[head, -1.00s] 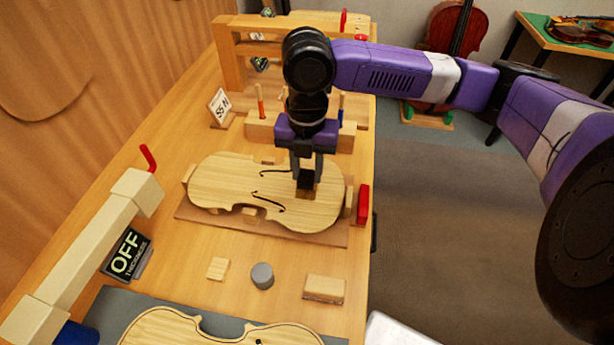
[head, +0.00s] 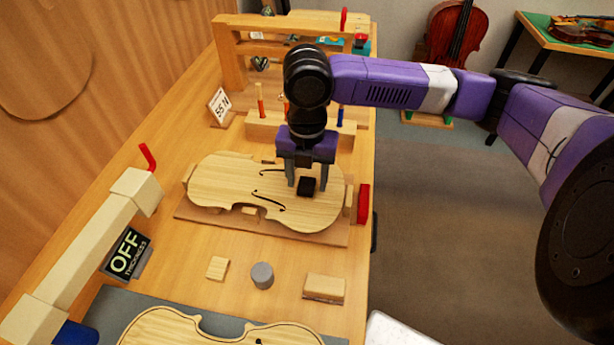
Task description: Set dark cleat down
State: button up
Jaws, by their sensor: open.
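The dark cleat (head: 306,187), a small black block, sits on the pale violin plate (head: 225,185), right of the f-holes. The plate lies on a brown board (head: 290,234) on the bench. My gripper (head: 307,184) points down over the plate, with its fingers apart on either side of the cleat. I see a gap between the fingers and the cleat. Whether the fingertips touch the plate is hard to tell.
In front lie a light wood square (head: 217,268), a grey cylinder (head: 262,275) and a wood block (head: 324,289). A red block (head: 363,204) is right of the plate. Behind my gripper stands a wooden tool rack (head: 262,127). An OFF sign (head: 125,254) is at left.

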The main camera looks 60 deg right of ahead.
aim_at(306, 183)
notch_tip(306, 183, up, 12)
jog(key=shift+r, duration=0.2)
jog(key=shift+w, duration=0.1)
dwell(0.8)
